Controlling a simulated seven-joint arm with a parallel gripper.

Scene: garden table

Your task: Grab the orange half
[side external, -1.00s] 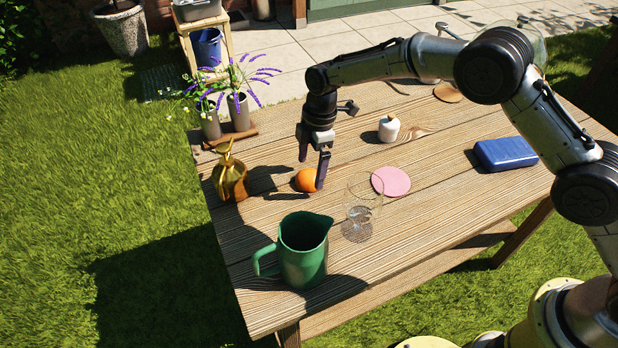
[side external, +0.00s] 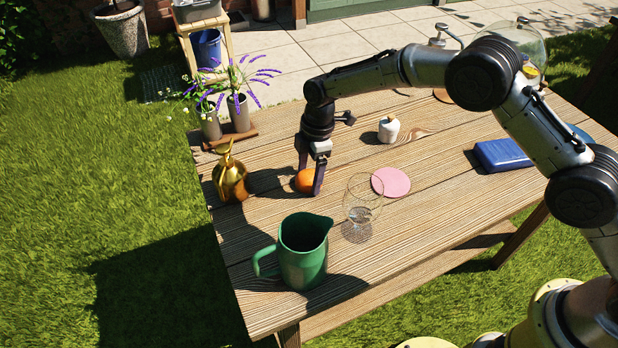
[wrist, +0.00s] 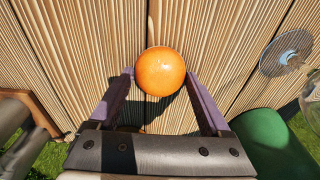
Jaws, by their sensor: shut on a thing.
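The orange half (side external: 304,181) rests on the wooden table, its rounded peel side showing. In the wrist view the orange half (wrist: 160,71) sits between the tips of the two purple fingers. My gripper (side external: 309,182) is down at the table with a finger on each side of the orange half. In the wrist view my gripper (wrist: 160,88) is shut on it. The cut face of the orange half is not visible.
A gold watering can (side external: 230,181) stands to the left, a green jug (side external: 303,252) in front. A clear glass (side external: 358,212) and a pink disc (side external: 391,182) are to the right. A white candle (side external: 389,130) and a blue case (side external: 502,155) stand farther off.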

